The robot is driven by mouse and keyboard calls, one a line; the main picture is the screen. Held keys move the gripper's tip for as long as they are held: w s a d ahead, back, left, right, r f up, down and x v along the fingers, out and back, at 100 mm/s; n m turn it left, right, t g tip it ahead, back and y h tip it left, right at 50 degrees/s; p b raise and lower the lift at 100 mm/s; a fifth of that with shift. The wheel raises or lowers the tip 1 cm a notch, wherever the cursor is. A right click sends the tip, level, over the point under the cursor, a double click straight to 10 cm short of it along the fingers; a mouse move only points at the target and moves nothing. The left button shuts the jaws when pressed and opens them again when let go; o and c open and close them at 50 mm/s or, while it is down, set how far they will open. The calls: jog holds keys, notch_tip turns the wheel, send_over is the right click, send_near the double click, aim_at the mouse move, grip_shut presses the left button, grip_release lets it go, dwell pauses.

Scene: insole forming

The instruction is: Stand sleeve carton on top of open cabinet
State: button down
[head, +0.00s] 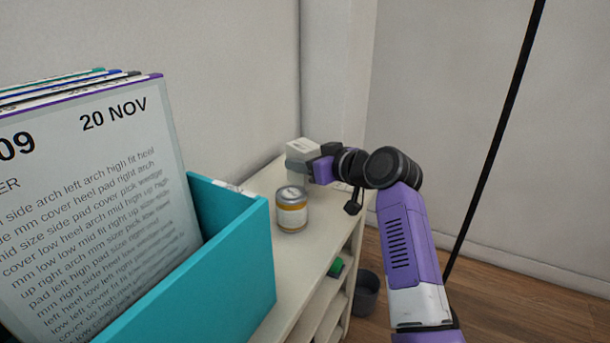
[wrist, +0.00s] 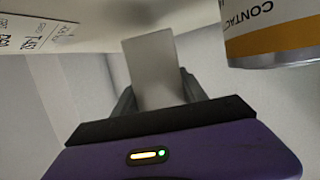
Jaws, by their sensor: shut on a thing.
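The sleeve carton (head: 301,149) is a small pale grey-white box at the far end of the cabinet top in the head view. My gripper (head: 312,168) reaches it from the right and is shut on it. In the wrist view the carton (wrist: 153,70) stands out between the two dark fingers (wrist: 158,95). Its lower part is partly hidden by my gripper in the head view, so I cannot tell whether it touches the top. The open cabinet (head: 258,188) is cream, with open shelves on its right side.
A can with a yellow-orange label (head: 291,210) stands on the cabinet top, close in front of the carton. A teal box (head: 215,270) holding large printed sheets (head: 95,210) fills the near end. A green item (head: 336,267) lies on a shelf. A dark bin (head: 366,293) stands on the floor.

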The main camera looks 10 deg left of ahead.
jog(key=shift+f, duration=1.4)
jog(key=shift+f+b, duration=0.1)
jog(key=shift+b, duration=0.2)
jog(key=c, duration=0.6)
grip_release()
jog(key=shift+s+d, duration=0.1)
jog(key=shift+d, duration=0.05)
jog(key=p+v, duration=0.3)
jog(key=v, duration=0.8)
jog(key=shift+s+d+r, duration=0.2)
jog(key=shift+s+r, duration=0.05)
